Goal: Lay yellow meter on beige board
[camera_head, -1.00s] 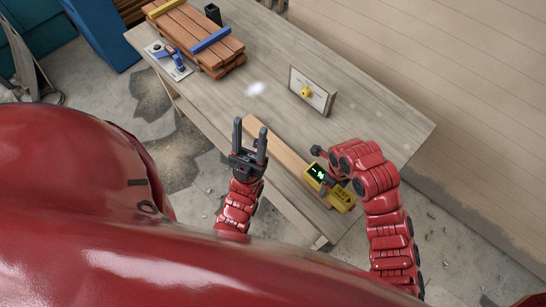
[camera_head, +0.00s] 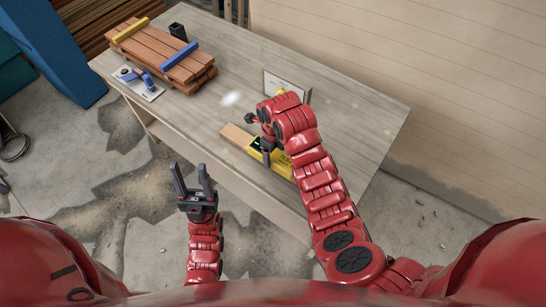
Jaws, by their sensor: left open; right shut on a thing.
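The yellow meter (camera_head: 281,164) is over the beige board (camera_head: 236,137) near the table's front edge. My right gripper (camera_head: 262,138) is shut on the meter, and its arm hides part of it and the board's right part. The board's left end shows bare. I cannot tell whether the meter touches the board. My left gripper (camera_head: 194,188) is open and empty, in front of the table's front edge, left of the meter.
The wooden table (camera_head: 345,125) is clear at the right. A slatted wooden stack (camera_head: 165,60) with yellow and blue bars, a blue-handled tool on a plate (camera_head: 140,85) and a black cup (camera_head: 178,31) stand at the left. A white panel (camera_head: 285,82) stands behind my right arm.

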